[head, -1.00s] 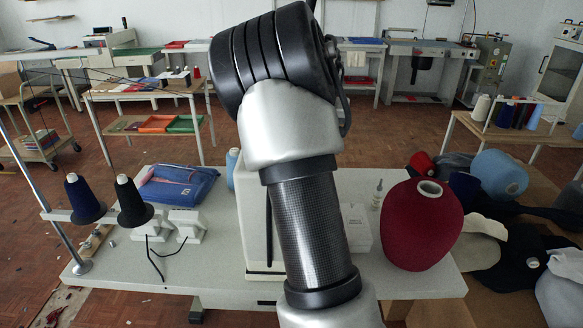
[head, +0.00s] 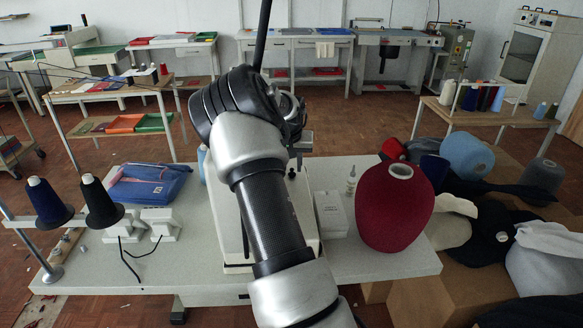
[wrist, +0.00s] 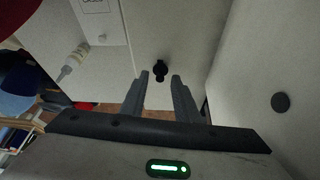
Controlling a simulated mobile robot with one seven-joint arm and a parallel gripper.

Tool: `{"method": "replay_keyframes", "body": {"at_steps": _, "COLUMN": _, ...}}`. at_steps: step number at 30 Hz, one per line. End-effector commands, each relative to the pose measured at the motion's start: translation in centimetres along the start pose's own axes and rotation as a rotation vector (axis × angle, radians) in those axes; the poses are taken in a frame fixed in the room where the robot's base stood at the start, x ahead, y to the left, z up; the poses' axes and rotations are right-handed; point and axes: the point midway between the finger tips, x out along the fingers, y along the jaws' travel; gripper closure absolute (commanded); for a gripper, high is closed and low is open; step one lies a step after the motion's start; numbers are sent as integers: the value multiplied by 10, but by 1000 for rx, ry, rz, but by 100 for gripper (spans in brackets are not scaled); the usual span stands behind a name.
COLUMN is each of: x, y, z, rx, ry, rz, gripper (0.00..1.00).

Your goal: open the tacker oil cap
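The tacker (head: 310,225) is a pale machine on the table, largely hidden behind my arm in the head view. In the wrist view its pale surface (wrist: 190,45) carries a small black knob-like cap (wrist: 160,70). My gripper (wrist: 160,76) has its two fingers apart, with the cap showing in the gap near the fingertips. I see no contact; whether the fingers reach around the cap or stop short of it, I cannot tell. A dark round disc (wrist: 281,102) sits on the pale face at the right; I cannot tell what it is.
A small oil bottle (head: 351,181), a white box (head: 330,214) and a large red yarn cone (head: 394,208) stand right of the tacker. Thread cones (head: 101,203), a blue pouch (head: 148,184) and white pedals (head: 160,222) are at the left. The table's front right (head: 395,263) is clear.

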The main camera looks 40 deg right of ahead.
Motion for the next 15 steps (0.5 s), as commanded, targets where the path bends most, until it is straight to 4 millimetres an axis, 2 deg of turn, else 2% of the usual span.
{"method": "replay_keyframes", "body": {"at_steps": 4, "x": 9, "y": 0, "z": 0, "rx": 0, "ry": 0, "rz": 0, "gripper": 71}}
{"method": "replay_keyframes", "body": {"at_steps": 12, "x": 11, "y": 0, "z": 0, "rx": 0, "ry": 0, "rz": -1, "gripper": 71}}
{"method": "replay_keyframes", "body": {"at_steps": 13, "x": 11, "y": 0, "z": 0, "rx": 0, "ry": 0, "rz": -1, "gripper": 73}}
{"method": "replay_keyframes", "body": {"at_steps": 15, "x": 11, "y": 0, "z": 0, "rx": 0, "ry": -1, "rz": -1, "gripper": 85}}
